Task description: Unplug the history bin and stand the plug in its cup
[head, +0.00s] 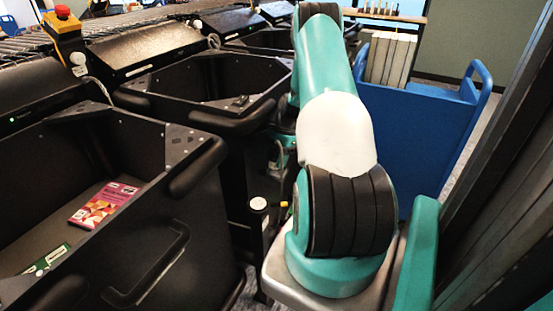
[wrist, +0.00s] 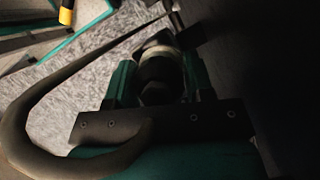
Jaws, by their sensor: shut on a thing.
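In the wrist view my gripper (wrist: 160,92) has its teal fingers closed on both sides of a round grey plug (wrist: 160,68). A thick dark cable (wrist: 28,120) loops along the left and back across the gripper's base. The plug is close to a dark surface on the right; whether it still touches a socket I cannot tell. In the head view my arm hides most of the gripper. Two black bins show, a near one (head: 185,235) and a farther one (head: 150,100); I cannot read which is history. A cream-topped black post (head: 258,204), possibly the cup, stands beside the near bin.
Books (head: 103,204) lie in the near bin. A blue cart (head: 425,125) with upright boards stands behind my arm on the right. A red emergency button (head: 62,12) is at the upper left. Carpet (wrist: 85,85) shows below the gripper.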

